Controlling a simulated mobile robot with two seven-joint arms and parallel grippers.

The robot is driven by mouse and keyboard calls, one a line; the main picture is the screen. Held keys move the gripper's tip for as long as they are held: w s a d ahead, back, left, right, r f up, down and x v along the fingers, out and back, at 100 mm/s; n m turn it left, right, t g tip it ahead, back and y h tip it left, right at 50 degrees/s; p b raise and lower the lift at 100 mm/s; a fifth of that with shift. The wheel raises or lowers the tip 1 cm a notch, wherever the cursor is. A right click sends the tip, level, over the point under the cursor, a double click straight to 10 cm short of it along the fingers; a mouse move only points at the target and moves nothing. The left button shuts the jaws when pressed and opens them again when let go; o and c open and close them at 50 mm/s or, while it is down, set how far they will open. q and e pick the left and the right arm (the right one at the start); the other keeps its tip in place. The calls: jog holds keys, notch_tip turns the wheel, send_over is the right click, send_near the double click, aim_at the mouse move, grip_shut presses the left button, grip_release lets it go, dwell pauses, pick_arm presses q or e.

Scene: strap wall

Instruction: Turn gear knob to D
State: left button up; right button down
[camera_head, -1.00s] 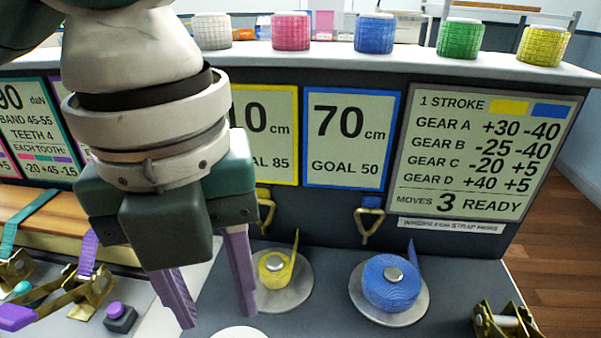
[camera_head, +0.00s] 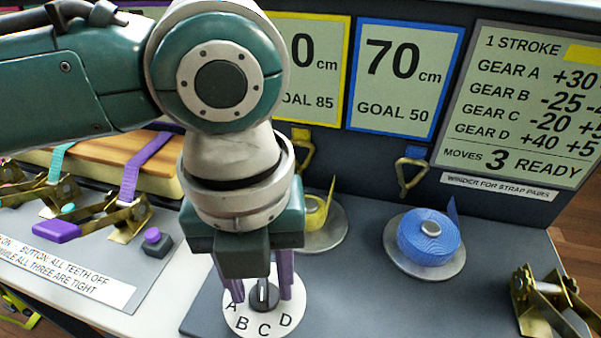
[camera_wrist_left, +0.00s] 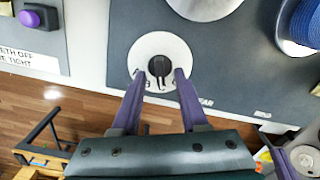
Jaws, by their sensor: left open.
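The gear knob (camera_head: 263,299) is a small dark knob with a pale bar on top. It sits in the middle of a white round dial (camera_head: 264,331) lettered A, B, C and D along its front edge. My left gripper (camera_head: 262,297) points down over the dial, open, with one purple finger on each side of the knob. In the left wrist view the knob (camera_wrist_left: 159,67) shows between and just beyond the fingertips (camera_wrist_left: 159,77). I cannot tell whether they touch it.
A yellow strap spool (camera_head: 312,214) and a blue strap spool (camera_head: 427,238) stand on round plates behind the dial. A brass ratchet (camera_head: 548,305) is at the right. A purple button (camera_head: 153,236) and a lettered label are at the left. The sign (camera_head: 528,110) reads moves 3, ready.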

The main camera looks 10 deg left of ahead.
pick_arm(q)
grip_shut()
dwell(0.5)
jog(key=n+p, duration=0.1)
jog(key=p, duration=0.1)
jog(key=n+p, duration=0.1)
jog(key=n, duration=0.1)
jog(key=shift+d+r+p, duration=0.1)
jog(key=shift+r+p, duration=0.2)
jog(key=shift+p, duration=0.05)
jog(key=n+p, duration=0.2)
jog(key=shift+f+n, duration=0.1)
jog(key=shift+n, duration=0.3)
jog(key=shift+w+d+f+n+p, duration=0.1)
jog(key=shift+n+p, duration=0.75)
jog(key=shift+n, duration=0.15)
grip_release()
